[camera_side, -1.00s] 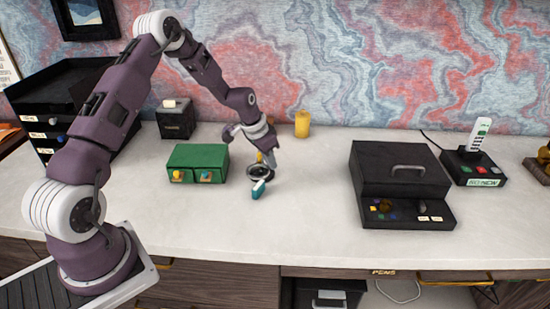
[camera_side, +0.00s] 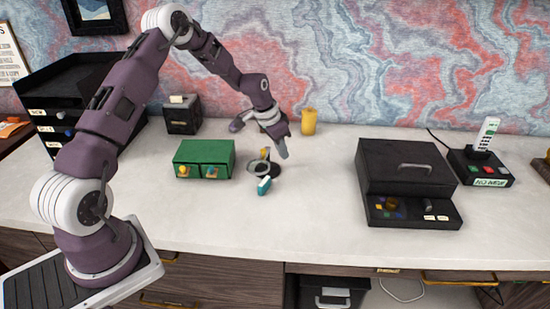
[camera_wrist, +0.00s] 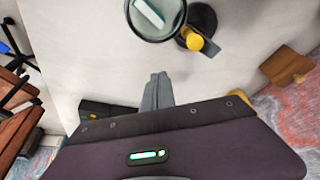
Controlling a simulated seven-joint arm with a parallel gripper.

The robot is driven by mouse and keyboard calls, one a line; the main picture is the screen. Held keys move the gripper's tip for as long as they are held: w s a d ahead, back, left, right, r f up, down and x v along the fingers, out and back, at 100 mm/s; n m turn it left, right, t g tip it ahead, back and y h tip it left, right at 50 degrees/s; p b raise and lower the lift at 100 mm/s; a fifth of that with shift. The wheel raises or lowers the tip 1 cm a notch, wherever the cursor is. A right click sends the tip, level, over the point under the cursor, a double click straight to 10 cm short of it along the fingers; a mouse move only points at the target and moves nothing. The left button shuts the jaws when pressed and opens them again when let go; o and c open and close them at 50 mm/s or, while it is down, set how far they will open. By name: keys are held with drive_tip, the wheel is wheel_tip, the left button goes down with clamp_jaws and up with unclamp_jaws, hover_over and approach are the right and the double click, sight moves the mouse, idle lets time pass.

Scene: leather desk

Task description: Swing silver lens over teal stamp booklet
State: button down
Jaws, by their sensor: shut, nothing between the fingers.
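The silver lens (camera_side: 257,168) is a round ring on a small dark stand with a yellow knob, right of the green drawer box. The yellow knob (camera_wrist: 195,42) and dark base are right of the ring there. My gripper (camera_side: 283,152) is shut and empty, above and right of the lens, apart from it. Its fingers (camera_wrist: 157,85) are together.
A green drawer box (camera_side: 204,158) stands left of the lens. A yellow candle (camera_side: 309,122) stands behind my gripper. A black box with a handle (camera_side: 408,180) is on the right. The white desktop in front and between is clear.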

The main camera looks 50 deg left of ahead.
drive_tip(key=v, duration=0.7)
drive_tip(key=s+a+f+h, duration=0.1)
drive_tip(key=s+a+h, duration=0.3)
drive_tip(key=a, duration=0.5)
drive_tip(key=s+a+h, duration=0.1)
drive_tip(key=s+a, duration=0.4)
drive_tip(key=a, duration=0.3)
drive_tip(key=w+d+f, duration=0.3)
drive_tip(key=d+f, duration=0.4)
drive_tip(key=d, duration=0.1)
drive_tip(key=shift+d+f+t, duration=0.2)
drive_tip(key=shift+f+t, duration=0.1)
drive_tip(key=shift+f, duration=0.05)
drive_tip(key=shift+w, duration=0.1)
